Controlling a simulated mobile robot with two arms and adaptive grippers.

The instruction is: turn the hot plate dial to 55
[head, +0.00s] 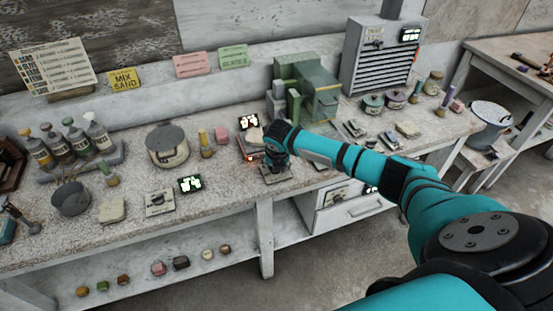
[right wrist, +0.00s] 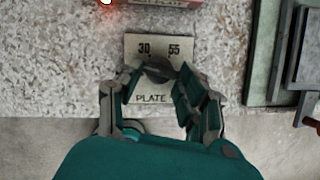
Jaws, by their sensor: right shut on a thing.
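The dial plate (right wrist: 151,48) is a pale square panel marked 30 at left, 55 at right and PLATE below. Its dark dial (right wrist: 158,67) sits between the fingertips of my right gripper (right wrist: 158,76), which is shut on it. The fingers partly cover the dial, so I cannot tell which mark it points to. In the head view my right gripper (head: 275,160) reaches down to this panel at the bench front. The hot plate (head: 250,151) is just behind, with an orange glow at its edge. A small lit display (head: 248,121) stands behind it, its digits unclear. My left gripper is not in view.
A green machine (head: 313,92) stands behind my right gripper. Left of the hot plate are a lidded pot (head: 167,144), a second dial panel (head: 160,202) and another display (head: 190,184). A grey vented cabinet (head: 379,62) is at the back right.

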